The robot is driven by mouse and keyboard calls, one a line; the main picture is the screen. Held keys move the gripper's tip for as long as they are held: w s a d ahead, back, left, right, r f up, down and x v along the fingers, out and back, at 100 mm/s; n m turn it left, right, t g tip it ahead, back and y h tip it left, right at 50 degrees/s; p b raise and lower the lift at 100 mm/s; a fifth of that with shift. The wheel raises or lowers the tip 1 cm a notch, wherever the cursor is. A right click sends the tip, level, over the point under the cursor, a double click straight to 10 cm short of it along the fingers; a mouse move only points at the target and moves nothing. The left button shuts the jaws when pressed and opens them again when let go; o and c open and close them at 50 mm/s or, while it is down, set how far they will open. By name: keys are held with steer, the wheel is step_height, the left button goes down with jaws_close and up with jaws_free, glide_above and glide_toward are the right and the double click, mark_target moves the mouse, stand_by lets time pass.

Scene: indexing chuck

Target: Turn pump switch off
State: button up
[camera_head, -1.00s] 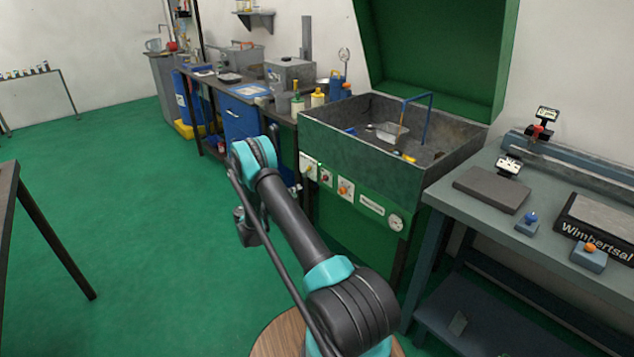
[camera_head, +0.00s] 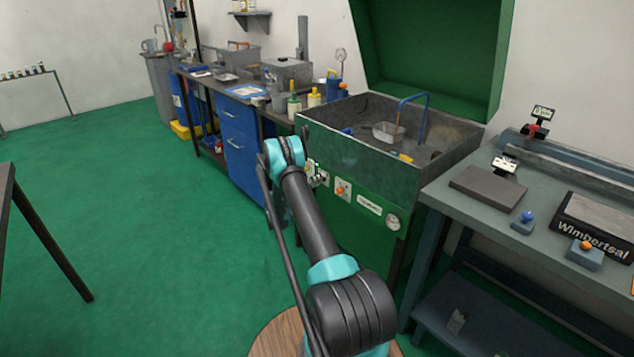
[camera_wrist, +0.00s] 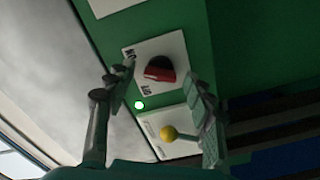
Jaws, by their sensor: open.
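In the wrist view a rotary switch with a red handle on a dark round base (camera_wrist: 159,70) sits on a white label plate (camera_wrist: 179,47). My gripper (camera_wrist: 162,75) is open, with one finger on either side of the switch in this view. No contact with the handle is clear. Beside the plate is a small glowing white-green lamp (camera_wrist: 139,105). In the head view my gripper is by the green front panel (camera_head: 370,228) of the sink cabinet, mostly hidden by my arm.
A yellow ball knob (camera_wrist: 168,133) on another white plate lies close to the right finger. In the head view an orange-red knob (camera_head: 340,190) and a round gauge (camera_head: 393,222) are farther right on the panel. The grey sink (camera_head: 390,165) overhangs above. Green floor is clear at left.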

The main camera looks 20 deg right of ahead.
steer(key=shift+c, duration=0.2)
steer(key=c, duration=1.1)
steer(key=shift+n, duration=0.3)
steer(key=n, duration=1.1)
steer(key=shift+f, duration=0.15)
steer(key=shift+n, duration=0.3)
steer(key=o, duration=1.1)
